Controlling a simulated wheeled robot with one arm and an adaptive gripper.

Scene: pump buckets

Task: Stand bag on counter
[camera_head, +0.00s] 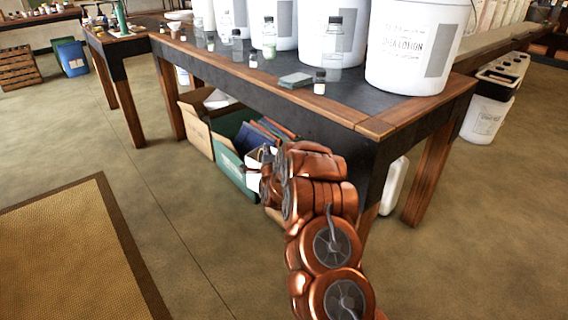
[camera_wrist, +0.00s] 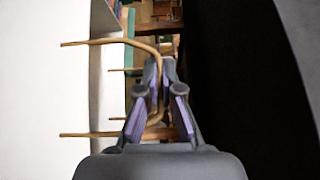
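The white bag's face (camera_wrist: 45,90) fills the left of the wrist view, with a tan looped handle (camera_wrist: 105,133) running sideways from it. My gripper (camera_wrist: 159,105) has its purple-padded fingers close together around the loop's end; it appears shut on the handle. In the head view my copper-coloured arm hides most of the gripper and bag; a small white patch beside the wrist may be the bag, but I cannot tell. The wooden-edged counter (camera_head: 390,128) with a dark top stands above and beyond the wrist.
White buckets (camera_head: 415,45), small bottles and a grey-green block (camera_head: 295,80) stand on the counter. Its front right corner is bare. An open cardboard box (camera_head: 197,132) and a green box (camera_head: 232,170) lie beneath. Open floor and a mat (camera_head: 75,255) are at left.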

